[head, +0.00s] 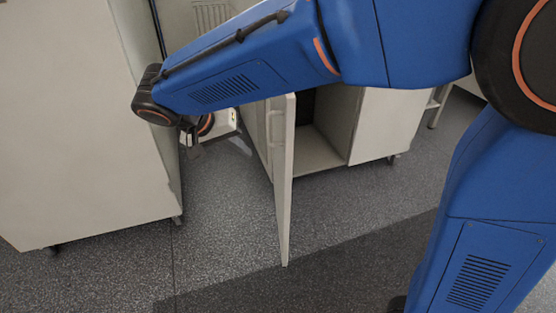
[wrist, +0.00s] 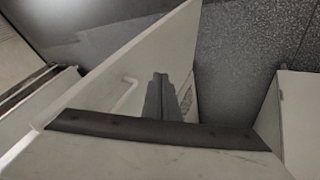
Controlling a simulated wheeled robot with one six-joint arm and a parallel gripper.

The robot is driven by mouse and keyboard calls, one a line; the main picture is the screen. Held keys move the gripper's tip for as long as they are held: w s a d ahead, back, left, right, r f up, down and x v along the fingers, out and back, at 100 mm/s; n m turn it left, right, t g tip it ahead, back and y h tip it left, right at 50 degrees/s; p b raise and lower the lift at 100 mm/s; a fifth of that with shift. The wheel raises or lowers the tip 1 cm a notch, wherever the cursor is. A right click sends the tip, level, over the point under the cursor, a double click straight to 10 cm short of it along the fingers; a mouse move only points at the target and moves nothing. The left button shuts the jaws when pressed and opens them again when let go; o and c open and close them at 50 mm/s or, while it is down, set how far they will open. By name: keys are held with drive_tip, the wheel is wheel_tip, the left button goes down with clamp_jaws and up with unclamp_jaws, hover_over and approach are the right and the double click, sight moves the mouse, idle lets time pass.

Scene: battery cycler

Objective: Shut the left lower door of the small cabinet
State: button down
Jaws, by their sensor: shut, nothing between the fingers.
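The left lower door (head: 286,185) of the small cabinet (head: 385,125) stands open, swung out toward me, seen nearly edge-on in the head view. Its pale handle (head: 275,125) is on the outer, left face. In the wrist view the door (wrist: 190,40) fills the middle, with its handle (wrist: 125,95) left of the fingers. My gripper (head: 245,148) is on the outer side of the door, fingers pointing toward it. Its fingers (wrist: 160,80) are together and empty. I cannot tell whether they touch the door. My arm hides the cabinet's top.
A tall pale cabinet (head: 85,130) stands at the left, close to my gripper. Grey speckled floor (head: 225,220) lies free between it and the open door. The small cabinet's interior (head: 315,140) shows right of the door; the visible part looks empty.

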drive_tip(key=w+d+f, duration=0.4)
drive_tip(key=d+f, duration=0.4)
drive_tip(key=shift+d, duration=0.2)
drive_tip(key=shift+d, duration=0.1)
idle(0.5)
